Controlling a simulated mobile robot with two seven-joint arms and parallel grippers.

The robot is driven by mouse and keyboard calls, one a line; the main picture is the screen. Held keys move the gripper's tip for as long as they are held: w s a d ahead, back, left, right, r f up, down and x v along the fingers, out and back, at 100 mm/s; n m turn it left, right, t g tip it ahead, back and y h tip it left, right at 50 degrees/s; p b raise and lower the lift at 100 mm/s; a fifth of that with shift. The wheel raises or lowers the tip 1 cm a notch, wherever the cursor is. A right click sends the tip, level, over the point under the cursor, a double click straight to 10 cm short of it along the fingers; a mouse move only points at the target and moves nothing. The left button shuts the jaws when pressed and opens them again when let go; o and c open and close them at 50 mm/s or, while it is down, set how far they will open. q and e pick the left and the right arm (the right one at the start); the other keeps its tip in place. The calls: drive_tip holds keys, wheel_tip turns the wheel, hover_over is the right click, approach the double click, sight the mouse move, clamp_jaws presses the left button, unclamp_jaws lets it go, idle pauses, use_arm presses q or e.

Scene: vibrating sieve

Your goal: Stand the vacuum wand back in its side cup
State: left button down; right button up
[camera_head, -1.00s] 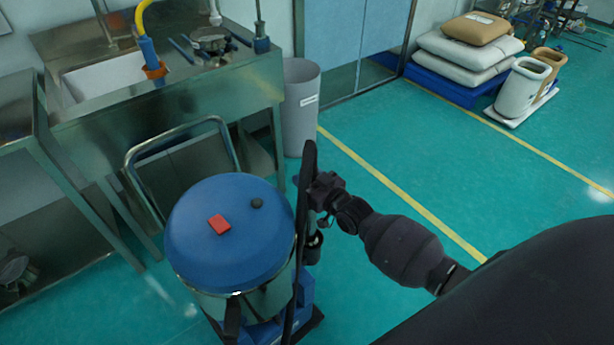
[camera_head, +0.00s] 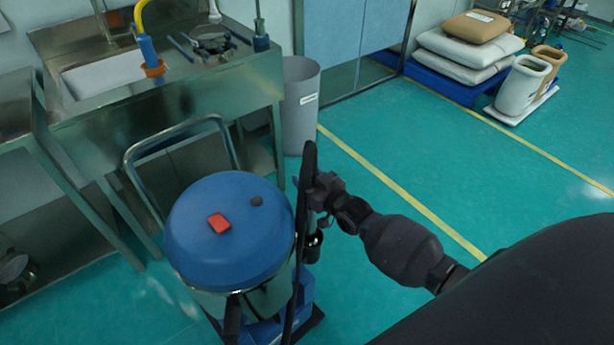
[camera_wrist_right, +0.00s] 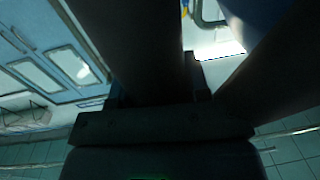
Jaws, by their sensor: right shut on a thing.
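The vacuum (camera_head: 228,230) has a round blue lid with a red square and a dark knob on top, over a shiny drum. The black vacuum wand (camera_head: 303,200) stands nearly upright at the drum's right side. My right gripper (camera_head: 318,190) is shut on the wand near its upper part. In the right wrist view the dark wand (camera_wrist_right: 150,50) runs up from between the fingers. A small dark cup-like part (camera_head: 313,245) shows beside the drum below the gripper; I cannot tell whether the wand's lower end is in it. My left gripper is not in view.
A blue base (camera_head: 303,290) lies under the drum, with a metal push handle (camera_head: 180,128) behind it. A steel sink bench (camera_head: 180,110) and a grey bin (camera_head: 300,105) stand behind. Sacks on a blue pallet (camera_head: 455,85) stand far right.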

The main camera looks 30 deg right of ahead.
idle(0.3)
drive_tip(key=o, duration=1)
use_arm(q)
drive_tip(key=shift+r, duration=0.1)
use_arm(e)
drive_tip(key=shift+f, duration=0.1)
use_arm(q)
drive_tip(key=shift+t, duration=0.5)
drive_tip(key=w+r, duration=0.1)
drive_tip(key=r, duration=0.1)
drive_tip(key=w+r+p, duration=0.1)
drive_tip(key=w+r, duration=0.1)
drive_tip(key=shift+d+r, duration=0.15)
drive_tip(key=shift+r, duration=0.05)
use_arm(e)
drive_tip(key=v, duration=1)
drive_tip(key=shift+s+d, duration=0.1)
drive_tip(key=shift+s, duration=0.25)
